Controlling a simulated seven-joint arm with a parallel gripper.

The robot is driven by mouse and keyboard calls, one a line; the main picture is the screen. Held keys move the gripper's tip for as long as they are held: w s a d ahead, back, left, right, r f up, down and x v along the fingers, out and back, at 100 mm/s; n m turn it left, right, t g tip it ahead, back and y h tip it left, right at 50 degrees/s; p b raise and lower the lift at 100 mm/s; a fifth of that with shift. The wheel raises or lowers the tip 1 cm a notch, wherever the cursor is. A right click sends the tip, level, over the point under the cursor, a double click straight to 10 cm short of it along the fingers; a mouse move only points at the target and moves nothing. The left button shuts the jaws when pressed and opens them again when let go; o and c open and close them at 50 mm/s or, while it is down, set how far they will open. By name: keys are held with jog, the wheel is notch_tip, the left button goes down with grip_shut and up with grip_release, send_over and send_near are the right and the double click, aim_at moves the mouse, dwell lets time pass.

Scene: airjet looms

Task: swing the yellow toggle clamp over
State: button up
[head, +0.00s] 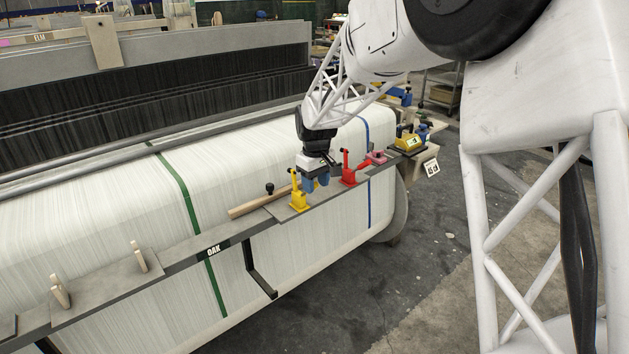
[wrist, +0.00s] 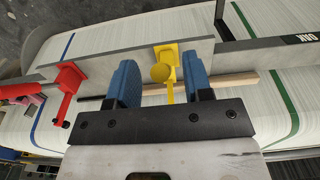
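The yellow toggle clamp (head: 299,202) stands on a grey plate on the rail in front of the white warp beam, its arm upright in the head view. In the wrist view the clamp (wrist: 166,54) shows its base, a round yellow knob and a lever pointing toward my gripper. My gripper (head: 317,184) is just behind and right of the clamp in the head view. In the wrist view my gripper (wrist: 160,68) has its two blue fingers wide apart, with the yellow knob and lever between them. I see a gap on both sides; contact cannot be told.
A red clamp (head: 348,177) stands close right of my gripper, with a pink clamp (head: 377,157) and a yellow device (head: 409,142) beyond. A wooden rod (head: 256,204) and black knob (head: 270,188) lie to the left. The rail (head: 185,259) carries wooden pegs farther left.

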jog(key=shift+r, duration=0.1)
jog(key=shift+r, duration=3.4)
notch_tip(320, 180, up, 8)
